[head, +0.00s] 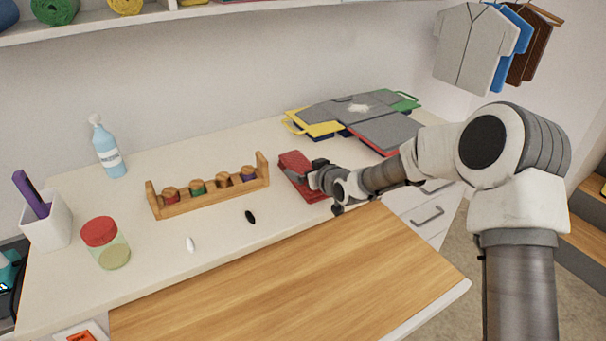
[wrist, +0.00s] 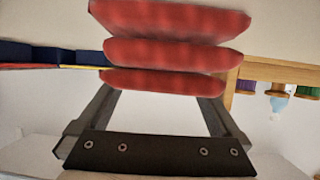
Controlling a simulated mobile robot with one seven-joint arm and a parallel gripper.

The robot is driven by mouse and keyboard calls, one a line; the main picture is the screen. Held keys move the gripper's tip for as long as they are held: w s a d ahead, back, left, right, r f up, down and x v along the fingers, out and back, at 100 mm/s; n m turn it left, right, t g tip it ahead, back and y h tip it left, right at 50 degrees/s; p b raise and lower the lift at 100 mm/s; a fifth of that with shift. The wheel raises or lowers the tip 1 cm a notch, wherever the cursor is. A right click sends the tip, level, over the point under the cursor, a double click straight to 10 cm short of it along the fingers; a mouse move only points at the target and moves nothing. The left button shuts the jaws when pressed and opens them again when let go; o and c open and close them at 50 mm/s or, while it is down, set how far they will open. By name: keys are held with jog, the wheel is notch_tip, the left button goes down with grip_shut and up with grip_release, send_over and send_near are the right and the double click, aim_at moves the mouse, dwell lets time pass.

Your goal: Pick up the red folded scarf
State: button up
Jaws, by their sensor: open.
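The red folded scarf (head: 297,165) lies on the white tabletop, right of the wooden spool rack. My gripper (head: 320,172) is at the scarf's right side and hides part of it in the head view. In the wrist view the scarf (wrist: 172,53) shows as several stacked red layers across the top middle. My gripper (wrist: 160,100) also shows there, its two fingers spread apart with a clear gap. The finger ends reach the lowest visible layer, one near each end of it. I cannot tell whether they touch the cloth.
The spool rack (head: 212,190) stands left of the scarf. Folded grey, yellow, red and green bags (head: 360,115) lie behind and right of it. A black oval item (head: 250,217) and a white one (head: 191,244) lie in front. The wooden board (head: 290,280) in front is bare.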

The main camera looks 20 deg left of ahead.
jog(key=shift+x, duration=1.35)
jog(key=c, duration=1.1)
jog(key=shift+r, duration=0.1)
jog(key=shift+c, duration=0.2)
